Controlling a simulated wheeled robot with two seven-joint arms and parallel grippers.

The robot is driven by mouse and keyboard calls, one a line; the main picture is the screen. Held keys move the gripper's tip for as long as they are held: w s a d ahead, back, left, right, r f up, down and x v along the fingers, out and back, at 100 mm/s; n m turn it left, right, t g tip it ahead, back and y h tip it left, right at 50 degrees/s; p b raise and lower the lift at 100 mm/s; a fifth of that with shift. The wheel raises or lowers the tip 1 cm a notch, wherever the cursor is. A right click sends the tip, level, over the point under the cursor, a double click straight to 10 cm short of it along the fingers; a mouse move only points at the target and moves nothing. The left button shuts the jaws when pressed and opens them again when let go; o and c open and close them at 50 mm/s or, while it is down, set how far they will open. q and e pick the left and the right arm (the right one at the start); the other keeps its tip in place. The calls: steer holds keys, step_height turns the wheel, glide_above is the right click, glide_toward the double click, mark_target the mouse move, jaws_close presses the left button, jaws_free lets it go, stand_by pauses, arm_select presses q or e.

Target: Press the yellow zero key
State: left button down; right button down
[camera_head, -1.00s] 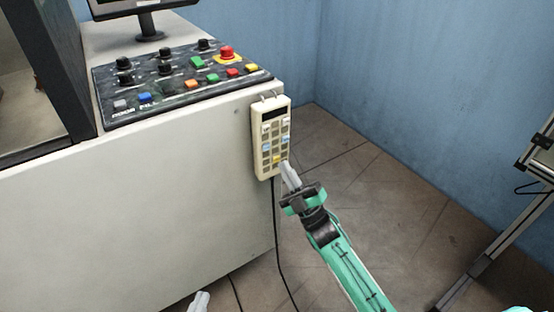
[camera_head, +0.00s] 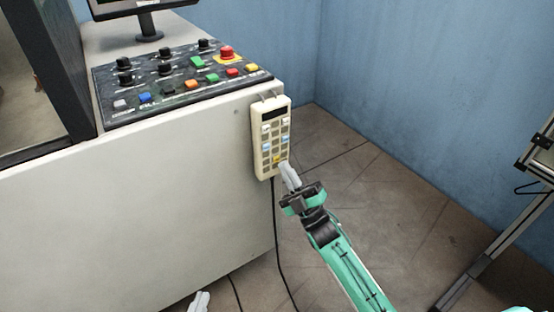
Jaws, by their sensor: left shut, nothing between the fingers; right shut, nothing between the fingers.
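The handheld keypad (camera_head: 271,137) hangs on the right end of the machine's front face. It is cream with a dark display at the top and white, blue and yellow keys. The yellow key (camera_head: 277,159) is low on the keypad and small in view. My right gripper (camera_head: 286,166) is shut and empty, its fingertips at the lower right of the keypad, close to the yellow key. I cannot tell whether they touch it. My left gripper (camera_head: 203,294) shows only its fingertips at the bottom edge, shut and empty, well below the keypad.
The machine (camera_head: 130,200) has a sloped black control panel (camera_head: 180,78) with coloured buttons and a red emergency button (camera_head: 226,53). A black cable (camera_head: 275,230) hangs below the keypad. Free floor lies to the right, with a metal frame (camera_head: 500,235) at the far right.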

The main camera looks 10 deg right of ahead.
steer(key=shift+w, duration=0.1)
steer(key=shift+w+a, duration=0.15)
steer(key=shift+w, duration=0.15)
steer(key=shift+w+a+b, duration=0.1)
steer(key=shift+w+b, duration=0.25)
steer(key=shift+w, duration=0.05)
stand_by(0.8)
steer(key=shift+s, duration=0.1)
steer(key=shift+s+d+p, duration=0.25)
steer(key=shift+s+p, duration=0.15)
steer(key=shift+s, duration=0.3)
steer(key=s, duration=0.1)
steer(key=s+d+p, duration=0.1)
steer(key=s, duration=0.2)
steer(key=shift+s+d+p, duration=0.35)
steer(key=shift+d+p, duration=0.05)
